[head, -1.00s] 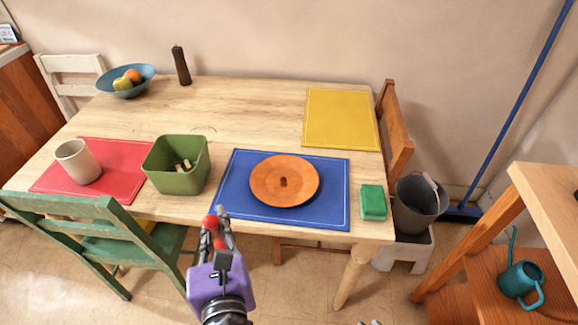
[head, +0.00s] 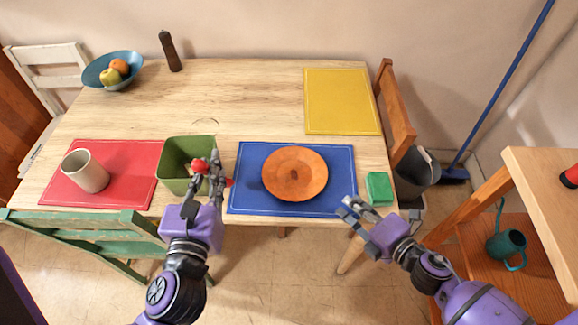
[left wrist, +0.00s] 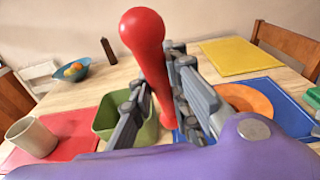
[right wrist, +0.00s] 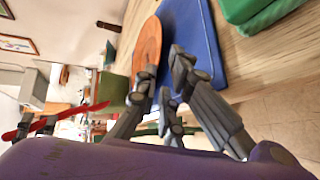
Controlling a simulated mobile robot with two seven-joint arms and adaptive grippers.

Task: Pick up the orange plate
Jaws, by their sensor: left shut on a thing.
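The orange plate (head: 295,174) lies on the blue placemat (head: 250,199) with a small dark mark at its middle. It also shows in the right wrist view (right wrist: 148,48) and partly in the left wrist view (left wrist: 250,100). My left gripper (head: 208,166) is left of the plate, by the green bin's right side, shut on a red rod with a rounded end (left wrist: 143,32). My right gripper (head: 350,212) is open and empty at the mat's lower right edge, apart from the plate. What lies under the plate is hidden.
A green bin (head: 172,172), red placemat (head: 125,155) and beige cup (head: 86,172) are left. A green sponge (head: 379,189) sits right of the blue mat. A yellow placemat (head: 342,100) is behind. Chairs stand at the table's edges. The table's middle is clear.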

